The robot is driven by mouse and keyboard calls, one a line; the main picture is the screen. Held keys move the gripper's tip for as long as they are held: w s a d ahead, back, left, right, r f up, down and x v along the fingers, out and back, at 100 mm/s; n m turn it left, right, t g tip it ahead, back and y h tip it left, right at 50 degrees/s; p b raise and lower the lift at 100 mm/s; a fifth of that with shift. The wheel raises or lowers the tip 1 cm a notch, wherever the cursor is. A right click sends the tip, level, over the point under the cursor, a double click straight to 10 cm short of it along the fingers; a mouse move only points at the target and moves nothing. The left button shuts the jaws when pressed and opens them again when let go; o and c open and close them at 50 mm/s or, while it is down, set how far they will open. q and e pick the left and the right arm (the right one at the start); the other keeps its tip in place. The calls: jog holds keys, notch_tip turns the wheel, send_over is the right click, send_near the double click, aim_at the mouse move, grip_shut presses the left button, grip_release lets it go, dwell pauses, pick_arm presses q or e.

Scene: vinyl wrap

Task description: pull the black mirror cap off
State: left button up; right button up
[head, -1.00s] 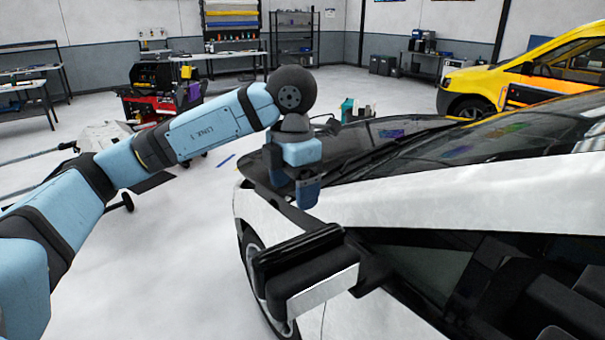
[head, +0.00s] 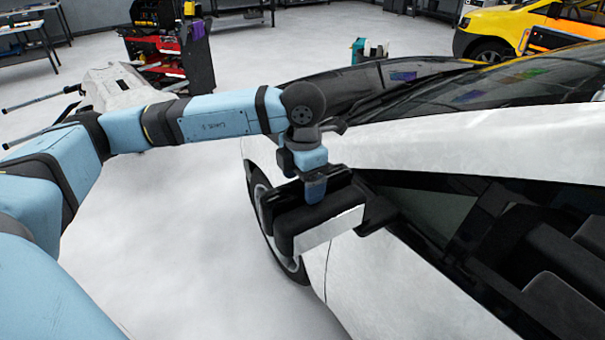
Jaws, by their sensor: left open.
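The side mirror (head: 318,228) sticks out from the white car's door in the head view. Its black cap (head: 268,205) covers the mirror's front and top, with a pale strip facing me. My left gripper (head: 315,190) is at the mirror's top edge, pointing down, with a blue finger in front of the black cap. The jaws are open. The other finger is mostly hidden, and I cannot tell whether either finger touches the cap. My right gripper is not in view.
The white car (head: 480,145) fills the right side, with its dark window (head: 435,215) beside the mirror. The floor (head: 200,240) left of the car is clear.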

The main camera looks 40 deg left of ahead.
pick_arm(q)
jog(key=c, duration=1.1)
jog(key=shift+w+a+b, duration=0.25)
jog(key=shift+a+b, duration=0.15)
jog(key=shift+a, duration=0.25)
jog(key=w+a+b, duration=0.2)
jog(key=a, duration=0.4)
jog(key=shift+w+a, duration=0.15)
jog(key=shift+w, duration=0.2)
dwell(0.5)
dwell(0.4)
